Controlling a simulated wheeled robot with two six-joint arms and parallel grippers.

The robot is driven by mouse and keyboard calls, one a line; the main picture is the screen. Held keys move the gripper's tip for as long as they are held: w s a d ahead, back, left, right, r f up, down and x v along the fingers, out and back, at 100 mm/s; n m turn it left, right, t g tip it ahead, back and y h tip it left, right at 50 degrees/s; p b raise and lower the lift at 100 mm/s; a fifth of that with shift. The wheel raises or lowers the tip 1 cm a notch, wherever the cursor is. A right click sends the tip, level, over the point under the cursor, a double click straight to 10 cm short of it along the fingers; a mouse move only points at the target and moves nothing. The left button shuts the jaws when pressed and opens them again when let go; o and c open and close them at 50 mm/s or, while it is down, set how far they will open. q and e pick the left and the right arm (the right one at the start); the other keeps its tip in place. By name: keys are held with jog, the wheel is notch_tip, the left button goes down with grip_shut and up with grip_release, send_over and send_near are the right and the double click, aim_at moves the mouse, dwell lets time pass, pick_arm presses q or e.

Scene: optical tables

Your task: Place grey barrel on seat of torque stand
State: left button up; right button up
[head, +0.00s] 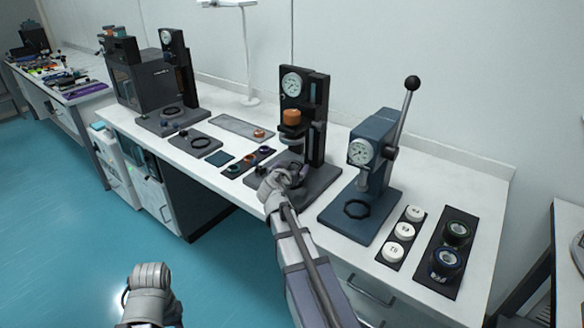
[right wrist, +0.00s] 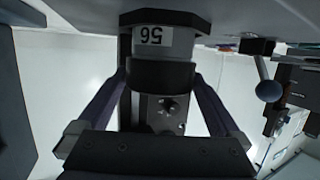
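The middle stand (head: 316,130) is black, with a round dial, an orange part on its column and a dark base plate. My right gripper (head: 300,172) is low over this base, in front of the column. In the right wrist view its two fingers (right wrist: 160,82) close from both sides on the dark band of a grey barrel (right wrist: 150,36), whose label "56" appears upside down. In the head view the gripper and wrist largely hide the barrel and the seat, so I cannot tell whether they touch.
To the right stand a blue lever press (head: 372,165), a strip of white round pieces (head: 404,230) and a tray with two dark cylinders (head: 433,275). To the left are a mat with small coloured parts (head: 247,162) and another black dial stand (head: 178,75).

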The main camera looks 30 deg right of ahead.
jog(key=shift+s+a+r, duration=0.1)
jog(key=shift+s+r, duration=0.05)
jog(key=shift+r, duration=0.1)
jog(key=p+v, duration=0.3)
jog(key=v, duration=0.8)
jog(key=shift+s+a+p, duration=0.2)
jog(key=shift+p, duration=0.2)
jog(key=s+a+f+n+g+y, duration=0.3)
jog(key=s+a+f+n, duration=0.1)
jog(key=a, duration=0.5)
jog(key=s+a+f+n+g+y, duration=0.3)
jog(key=s+a+f, duration=0.3)
jog(key=s+a, duration=0.3)
jog(key=s+a+f+n+g+y, duration=0.3)
jog(key=s+a+f+n+g, duration=0.1)
jog(key=a, duration=0.7)
jog(key=shift+s+f+n+g, duration=0.4)
jog(key=shift+s+f+n, duration=0.2)
jog(key=shift+s+n, duration=0.45)
